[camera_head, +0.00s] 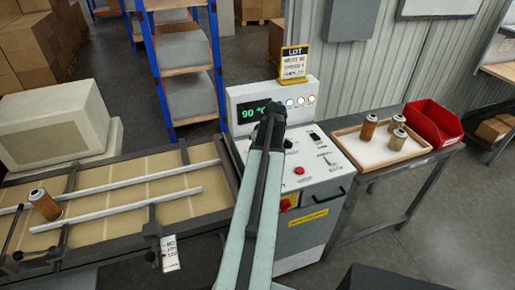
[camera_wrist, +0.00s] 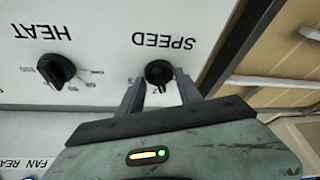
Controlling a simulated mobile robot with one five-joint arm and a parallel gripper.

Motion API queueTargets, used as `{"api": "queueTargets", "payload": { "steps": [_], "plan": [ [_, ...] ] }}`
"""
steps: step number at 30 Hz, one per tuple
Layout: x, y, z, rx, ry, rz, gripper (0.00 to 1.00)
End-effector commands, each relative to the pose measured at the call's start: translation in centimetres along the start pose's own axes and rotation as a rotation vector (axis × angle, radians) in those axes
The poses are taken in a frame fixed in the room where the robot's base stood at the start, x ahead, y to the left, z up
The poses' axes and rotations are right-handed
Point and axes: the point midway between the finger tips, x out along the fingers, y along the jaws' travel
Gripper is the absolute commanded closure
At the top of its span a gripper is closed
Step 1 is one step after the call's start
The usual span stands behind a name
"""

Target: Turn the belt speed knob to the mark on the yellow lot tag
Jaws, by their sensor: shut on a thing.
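The belt speed knob (camera_wrist: 158,73) is a small round black knob on the white panel, with the word SPEED upside down beside it in the wrist view. My gripper (camera_wrist: 160,82) has one finger on each side of it and is shut on it. The numbers around this knob are mostly hidden or too small to read. The yellow lot tag (camera_head: 294,65) stands on top of the control cabinet (camera_head: 322,165). Its heading reads LOT; its smaller lines are not clearly legible. In the head view my arm hides the knob.
A black HEAT knob (camera_wrist: 57,70) is beside the speed knob. The display (camera_head: 254,112) reads 90 °C. A red button (camera_head: 299,170) is on the panel. A conveyor (camera_head: 120,190) with a cartridge (camera_head: 44,205) is left; a wooden tray (camera_head: 408,155) and red bin (camera_head: 434,124) are right.

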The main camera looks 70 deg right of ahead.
Motion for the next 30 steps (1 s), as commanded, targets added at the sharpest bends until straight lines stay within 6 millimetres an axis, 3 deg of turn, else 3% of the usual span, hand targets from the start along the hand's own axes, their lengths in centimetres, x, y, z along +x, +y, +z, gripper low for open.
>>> {"api": "queueTargets", "payload": {
  "steps": [15, 30],
  "plan": [
    [0.06, 0.5, -0.1, -0.425, -0.003, -0.174, 0.99],
    [0.07, 0.46, -0.11, -0.628, -0.003, -0.258, 0.99]
  ]
}}
